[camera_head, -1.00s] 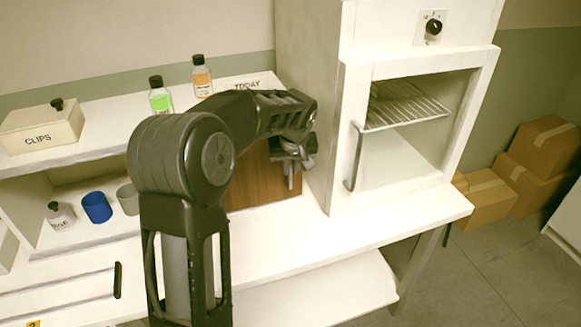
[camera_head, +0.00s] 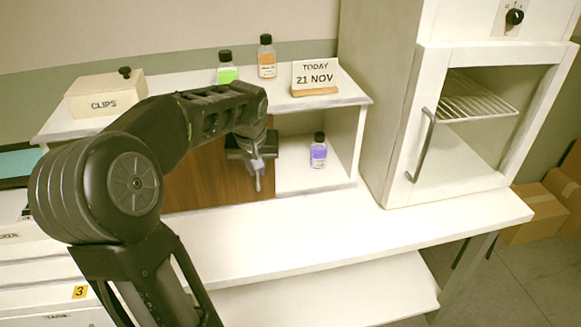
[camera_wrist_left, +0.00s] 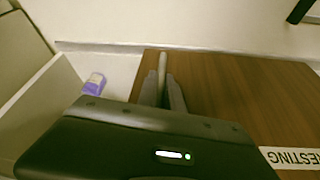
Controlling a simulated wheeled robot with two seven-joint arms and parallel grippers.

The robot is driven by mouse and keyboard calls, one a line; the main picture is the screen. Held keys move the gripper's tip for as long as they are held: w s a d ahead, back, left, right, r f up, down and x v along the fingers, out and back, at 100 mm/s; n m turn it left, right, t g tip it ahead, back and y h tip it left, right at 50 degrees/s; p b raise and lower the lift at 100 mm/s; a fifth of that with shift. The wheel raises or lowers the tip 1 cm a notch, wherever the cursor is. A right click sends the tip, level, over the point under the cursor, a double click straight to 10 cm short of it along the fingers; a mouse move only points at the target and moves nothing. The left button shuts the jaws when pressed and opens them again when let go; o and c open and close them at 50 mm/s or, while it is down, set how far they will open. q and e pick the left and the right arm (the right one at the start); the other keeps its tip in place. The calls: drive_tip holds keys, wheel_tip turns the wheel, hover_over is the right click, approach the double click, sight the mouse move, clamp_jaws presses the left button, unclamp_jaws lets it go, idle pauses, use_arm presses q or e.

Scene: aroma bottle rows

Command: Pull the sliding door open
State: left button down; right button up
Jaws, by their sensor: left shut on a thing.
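The brown wooden sliding door (camera_head: 205,178) stands in the front of the white shelf unit, left of an open compartment at its right end. My left gripper (camera_head: 257,176) is at the door's right edge. In the left wrist view its fingers (camera_wrist_left: 165,92) are shut on the pale upright door handle (camera_wrist_left: 162,66). The door (camera_wrist_left: 230,100) fills the right of that view and bears a label ending in "RESTING". A small bottle with purple liquid (camera_head: 318,151) stands in the open compartment; it also shows in the left wrist view (camera_wrist_left: 94,84). My right gripper is not in view.
On the shelf top stand a CLIPS box (camera_head: 105,94), a green bottle (camera_head: 227,70), an orange bottle (camera_head: 267,60) and a date sign (camera_head: 315,76). A white oven-like cabinet (camera_head: 400,120) stands to the right. The bench top (camera_head: 300,228) in front is clear.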

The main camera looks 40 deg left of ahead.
use_arm(q)
drive_tip(key=s+a, duration=0.3)
drive_tip(key=s, duration=0.2)
drive_tip(key=shift+a, duration=0.25)
drive_tip(key=c, duration=1.5)
unclamp_jaws()
drive_tip(key=shift+v, duration=3.9)
drive_tip(key=shift+d, duration=0.1)
